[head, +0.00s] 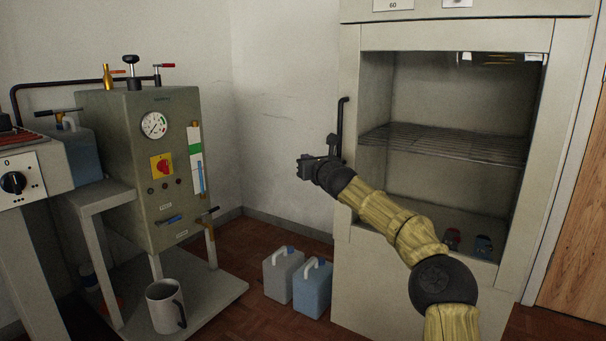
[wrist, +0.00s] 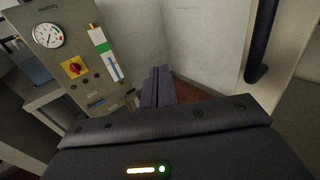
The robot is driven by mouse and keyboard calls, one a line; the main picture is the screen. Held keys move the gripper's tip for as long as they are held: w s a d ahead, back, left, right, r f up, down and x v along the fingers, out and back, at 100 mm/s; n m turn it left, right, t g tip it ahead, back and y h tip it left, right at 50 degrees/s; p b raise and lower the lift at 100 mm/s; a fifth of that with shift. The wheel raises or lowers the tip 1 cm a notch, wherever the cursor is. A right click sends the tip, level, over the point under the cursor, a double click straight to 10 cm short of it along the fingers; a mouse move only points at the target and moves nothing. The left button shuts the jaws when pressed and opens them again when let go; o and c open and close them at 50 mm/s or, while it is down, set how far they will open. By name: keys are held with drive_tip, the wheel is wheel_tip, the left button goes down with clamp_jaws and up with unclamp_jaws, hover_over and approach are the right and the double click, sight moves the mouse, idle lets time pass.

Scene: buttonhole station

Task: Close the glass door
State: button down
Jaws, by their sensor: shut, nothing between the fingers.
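A tall grey-white cabinet (head: 350,60) stands at the right, with a framed front and its interior in plain view. Clear glass is hard to make out, so I cannot tell how far the glass door stands open. A black upright handle (head: 341,128) shows at the cabinet's left edge, and also at the right in the wrist view (wrist: 262,40). My gripper (head: 305,168) is in front of the cabinet's left edge, left of and below the handle's lower end in the head view. Its fingers (wrist: 158,86) are shut and empty, apart from the handle in the wrist view.
A grey machine with a gauge (head: 150,170) stands left. A mug (head: 165,305) is on its base. Two jugs (head: 282,275) (head: 312,290) stand on the floor.

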drive_tip(key=shift+s+a+b, duration=0.3)
drive_tip(key=shift+s+b, duration=0.3)
drive_tip(key=shift+s+a+b, duration=0.3)
drive_tip(key=shift+s+b, duration=0.25)
drive_tip(key=shift+s, duration=0.05)
